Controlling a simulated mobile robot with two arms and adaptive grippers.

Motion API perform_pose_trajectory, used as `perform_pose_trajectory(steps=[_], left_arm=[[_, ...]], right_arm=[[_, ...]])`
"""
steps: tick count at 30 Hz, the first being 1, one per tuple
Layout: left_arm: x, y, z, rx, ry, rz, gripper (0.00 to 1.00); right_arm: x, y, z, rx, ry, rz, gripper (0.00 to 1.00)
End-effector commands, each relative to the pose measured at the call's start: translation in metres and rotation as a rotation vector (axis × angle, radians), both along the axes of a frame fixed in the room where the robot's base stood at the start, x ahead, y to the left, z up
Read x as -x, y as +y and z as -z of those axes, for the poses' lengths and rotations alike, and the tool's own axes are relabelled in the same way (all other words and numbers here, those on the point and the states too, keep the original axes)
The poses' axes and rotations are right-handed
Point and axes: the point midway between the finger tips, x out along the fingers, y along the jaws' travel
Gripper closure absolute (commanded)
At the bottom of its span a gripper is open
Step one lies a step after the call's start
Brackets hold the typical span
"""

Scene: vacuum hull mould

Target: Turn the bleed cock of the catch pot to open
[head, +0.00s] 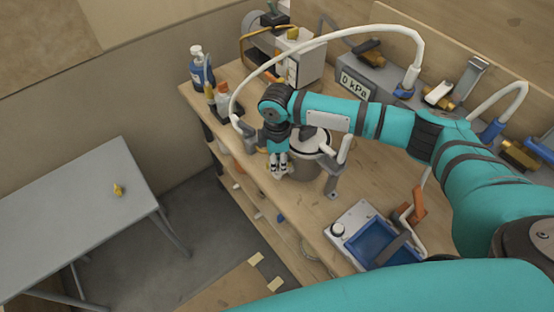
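The catch pot (306,168) is a grey cylinder with a pale lid, standing on the wooden bench near its front edge. My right arm passes over it and covers part of its lid. My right gripper (279,172) points down at the left side of the pot, its fingertips close to the wall. The fingers look close together, but I cannot tell whether they are shut or hold anything. I cannot make out the bleed cock; it may be hidden by the gripper. My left gripper is not in view.
A white hose (330,36) arches over the bench (325,208). A display (355,86) reads 0 kPa. Bottles (202,72) stand at the back left. A blue tray device (372,238) sits to the right. A grey table (75,205) with a small yellow object (118,190) stands left.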

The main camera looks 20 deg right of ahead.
Motion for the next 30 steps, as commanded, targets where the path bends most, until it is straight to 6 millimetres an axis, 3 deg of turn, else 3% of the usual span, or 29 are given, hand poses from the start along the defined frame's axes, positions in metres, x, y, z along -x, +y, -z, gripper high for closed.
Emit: perform_pose_trajectory(steps=[14, 30], left_arm=[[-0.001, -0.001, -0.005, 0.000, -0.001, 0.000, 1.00], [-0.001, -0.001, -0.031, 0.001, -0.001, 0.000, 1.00]], right_arm=[[0.000, 0.000, -0.002, -0.001, 0.001, -0.040, 1.00], [0.001, 0.000, -0.003, -0.001, 0.001, -0.389, 1.00]])
